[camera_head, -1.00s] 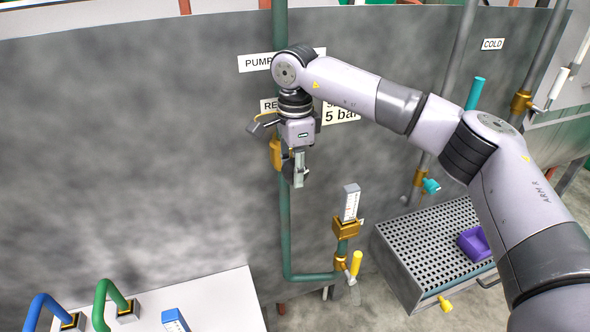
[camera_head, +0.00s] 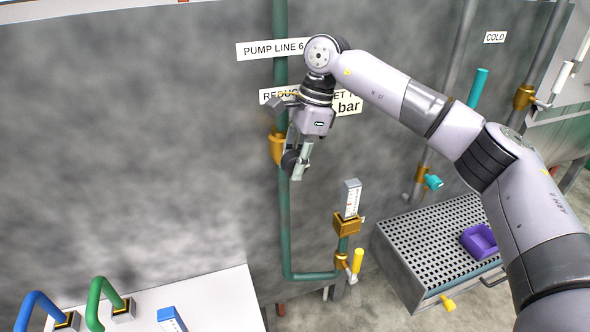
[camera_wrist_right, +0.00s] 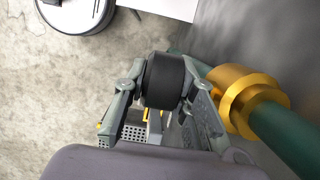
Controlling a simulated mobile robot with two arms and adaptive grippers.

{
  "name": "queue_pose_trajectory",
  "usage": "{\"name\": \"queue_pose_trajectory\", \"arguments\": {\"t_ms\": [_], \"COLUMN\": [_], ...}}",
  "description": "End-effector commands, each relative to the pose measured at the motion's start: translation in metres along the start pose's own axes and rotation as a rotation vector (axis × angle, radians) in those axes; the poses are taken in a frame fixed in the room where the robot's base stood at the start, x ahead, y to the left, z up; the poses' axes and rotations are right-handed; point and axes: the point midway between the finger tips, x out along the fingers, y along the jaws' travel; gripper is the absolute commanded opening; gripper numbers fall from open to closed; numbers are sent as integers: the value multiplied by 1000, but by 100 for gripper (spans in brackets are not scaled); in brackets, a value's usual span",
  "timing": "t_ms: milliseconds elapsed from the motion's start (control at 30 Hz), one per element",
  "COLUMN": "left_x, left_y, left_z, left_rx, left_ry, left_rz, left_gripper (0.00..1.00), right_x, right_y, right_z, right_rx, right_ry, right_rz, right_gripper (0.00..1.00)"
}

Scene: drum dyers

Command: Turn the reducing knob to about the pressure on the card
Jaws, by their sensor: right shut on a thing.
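The reducing knob is a black round knob (camera_wrist_right: 165,80) beside a brass valve body (camera_wrist_right: 236,98) on a green pipe. In the head view the knob (camera_head: 291,161) shows partly behind my fingers, and the brass body (camera_head: 277,148) is just left of them. My right gripper (camera_head: 299,168) is shut on the knob, with one finger on each side in the wrist view (camera_wrist_right: 160,92). My left gripper is not in view.
A perforated drain box (camera_head: 420,247) with a purple tray (camera_head: 479,242) stands at the lower right. A yellow-handled valve (camera_head: 357,263) is under the gauge. A white table (camera_head: 225,297) with blue and green pipes is at the lower left.

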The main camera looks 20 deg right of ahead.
Motion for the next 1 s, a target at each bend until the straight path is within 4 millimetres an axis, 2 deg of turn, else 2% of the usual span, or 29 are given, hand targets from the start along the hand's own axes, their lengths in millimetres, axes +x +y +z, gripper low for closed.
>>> {"name": "queue_pose_trajectory", "arguments": {"t_ms": [33, 467, 1000], "left_x": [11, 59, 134], "left_y": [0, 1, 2], "left_z": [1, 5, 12], "left_rx": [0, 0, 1], "left_ry": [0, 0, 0], "left_rz": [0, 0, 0], "left_gripper": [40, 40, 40], "right_x": [5, 7, 9], "right_y": [0, -1, -1], "right_z": [-3, -6, -7], "right_rx": [4, 4, 2], "right_ry": [-47, -457, -950], "right_rz": [-2, -4, -4], "right_gripper": [0, 0, 0]}}
